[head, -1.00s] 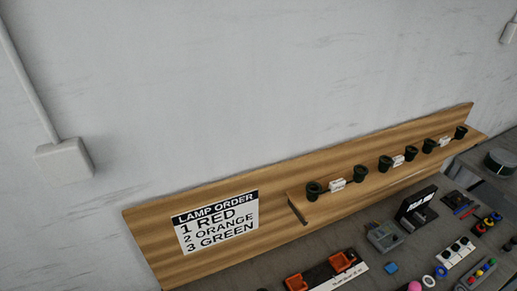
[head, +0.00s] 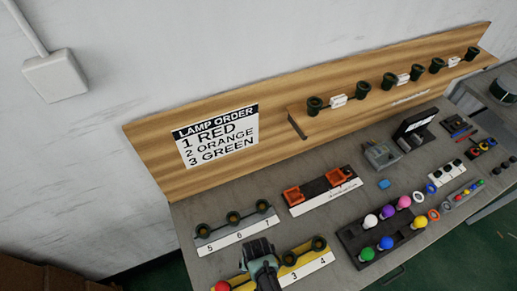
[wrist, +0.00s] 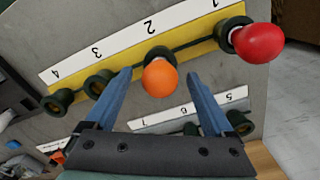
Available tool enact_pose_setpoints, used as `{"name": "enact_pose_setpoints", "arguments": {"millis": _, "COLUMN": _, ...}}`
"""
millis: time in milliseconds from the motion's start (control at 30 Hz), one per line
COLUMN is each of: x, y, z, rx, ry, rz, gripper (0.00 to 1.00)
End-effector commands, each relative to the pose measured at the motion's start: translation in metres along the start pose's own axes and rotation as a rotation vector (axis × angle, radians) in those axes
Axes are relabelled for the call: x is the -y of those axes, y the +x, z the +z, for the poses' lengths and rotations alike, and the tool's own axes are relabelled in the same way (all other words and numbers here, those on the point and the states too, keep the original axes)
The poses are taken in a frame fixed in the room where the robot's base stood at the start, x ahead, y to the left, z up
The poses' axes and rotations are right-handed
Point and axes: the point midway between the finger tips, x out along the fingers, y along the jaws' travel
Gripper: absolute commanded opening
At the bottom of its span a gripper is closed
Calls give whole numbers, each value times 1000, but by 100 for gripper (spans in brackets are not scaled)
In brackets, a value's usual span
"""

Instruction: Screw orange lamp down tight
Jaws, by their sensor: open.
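The orange lamp (wrist: 159,79) sits at the socket marked 2 on the yellow strip (wrist: 205,47) in the wrist view. It appears upright in its dark green socket (wrist: 158,53); how deep its thread sits cannot be told. My gripper (wrist: 159,74) is open, its two blue fingers to the left and right of the lamp, with a gap on each side. In the head view my gripper (head: 263,270) covers the middle of the yellow strip and hides the orange lamp.
A red lamp (wrist: 257,43) stands close by in socket 1. Sockets 3 (wrist: 98,83) and 4 (wrist: 58,101) are empty. A grey strip (head: 238,234) with empty sockets lies behind. A dark tray (head: 358,243) of coloured lamps stands to the right.

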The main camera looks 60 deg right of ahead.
Motion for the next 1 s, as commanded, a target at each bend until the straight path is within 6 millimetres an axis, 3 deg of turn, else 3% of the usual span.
{"name": "enact_pose_setpoints", "arguments": {"millis": 100, "x": 0, "y": 0, "z": 0, "rx": -1, "ry": -131, "rz": 0, "gripper": 88}}
{"name": "enact_pose_setpoints", "arguments": {"millis": 367, "x": 0, "y": 1, "z": 0, "rx": 0, "ry": -285, "rz": 0, "gripper": 88}}
{"name": "enact_pose_setpoints", "arguments": {"millis": 600, "x": 0, "y": 1, "z": 0, "rx": 1, "ry": -555, "rz": 0, "gripper": 88}}
{"name": "enact_pose_setpoints", "arguments": {"millis": 800, "x": 0, "y": 0, "z": 0, "rx": 0, "ry": -656, "rz": 0, "gripper": 88}}
{"name": "enact_pose_setpoints", "arguments": {"millis": 1000, "x": 0, "y": 1, "z": 0, "rx": 0, "ry": -892, "rz": 0, "gripper": 88}}
